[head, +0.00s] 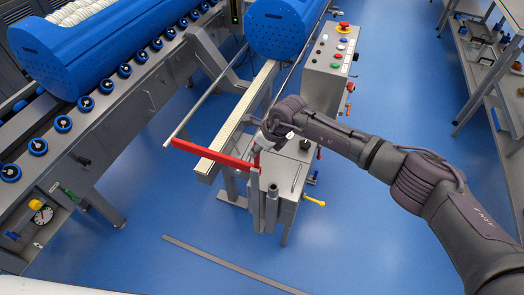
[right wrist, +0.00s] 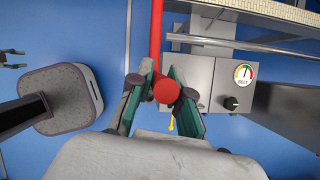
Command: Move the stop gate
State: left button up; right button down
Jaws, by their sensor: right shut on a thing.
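The stop gate is a red bar (head: 210,153) that runs out low across the end of the cream-topped rail, in front of the roller line. Its right end meets a grey post beside the control stand. My right gripper (head: 262,146) is at this right end, reaching in from the right. In the right wrist view, my right gripper (right wrist: 164,92) has its green-padded fingers shut on both sides of the gate's round red grip (right wrist: 166,91). The red bar (right wrist: 157,35) runs away behind the grip. My left gripper is not seen in the head view.
A control stand (head: 330,60) with buttons rises behind my right gripper. A dial marked BELT (right wrist: 243,73) shows beside the grip. A shelf unit (head: 490,70) stands far right.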

jog(key=shift+a, duration=0.15)
dwell(0.4)
jog(key=c, duration=1.1)
grip_release()
jog(key=shift+a, duration=0.1)
jog(key=v, duration=1.2)
jog(key=shift+w+a, duration=0.15)
jog(key=shift+a, duration=0.05)
jog(key=shift+r, duration=0.1)
